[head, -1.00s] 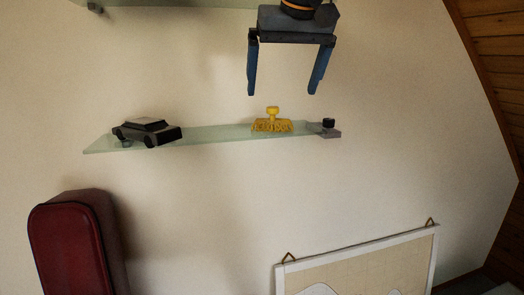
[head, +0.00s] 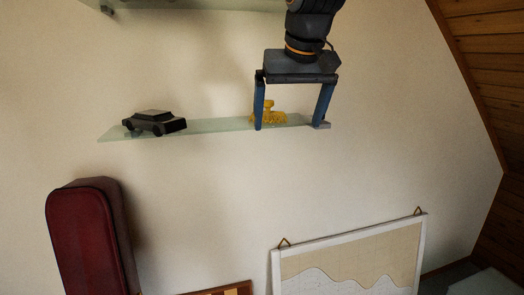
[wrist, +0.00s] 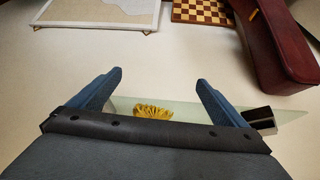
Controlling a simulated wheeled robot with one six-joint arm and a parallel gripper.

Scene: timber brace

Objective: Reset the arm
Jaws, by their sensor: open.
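My gripper (head: 291,126) hangs fingers-down in front of the glass shelf in the head view, with its two blue fingers wide apart and nothing between them that it holds. In the wrist view my gripper (wrist: 159,76) shows the same wide gap. A yellow object (head: 273,117) on the shelf appears between the fingers in the head view, partly hidden by the left finger. It also shows past the gripper's black edge in the wrist view (wrist: 153,111).
The glass shelf (head: 215,124) carries a dark toy car (head: 154,123) at its left. Another shelf (head: 200,4) is above. Below are a dark red case (head: 88,235), a white-framed board (head: 345,262) and a checkered board (wrist: 202,12). The wall between is clear.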

